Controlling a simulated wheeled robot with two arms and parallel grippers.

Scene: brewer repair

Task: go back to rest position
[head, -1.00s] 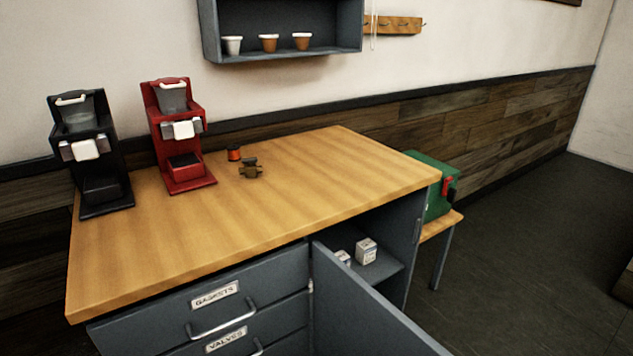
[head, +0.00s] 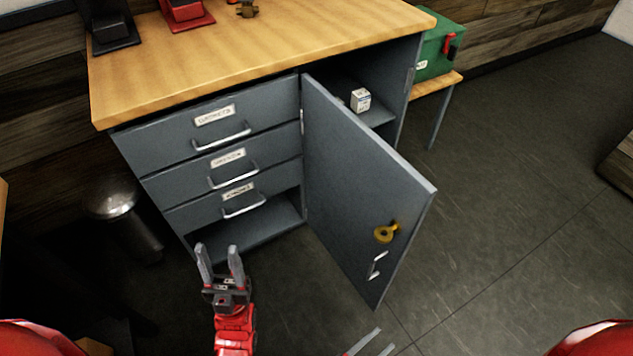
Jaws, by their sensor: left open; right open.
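My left gripper (head: 219,262) is open and empty at the bottom of the head view, its fingers pointing up in front of the cabinet's lower open space. My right gripper (head: 371,345) shows only its fingertips at the bottom edge; they are apart, with nothing seen between them. The rest of the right gripper is out of view. The grey cabinet door (head: 357,190) stands open, with a yellow key-like piece (head: 385,233) and a handle (head: 377,265) on it.
The cabinet has labelled drawers (head: 225,140), all shut. A small white box (head: 361,100) sits on the inner shelf. The wooden countertop (head: 270,50) carries the red (head: 187,14) and black (head: 112,35) brewers. A metal bin (head: 120,215) stands at left. A green toolbox (head: 438,48) is at right. Floor at right is clear.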

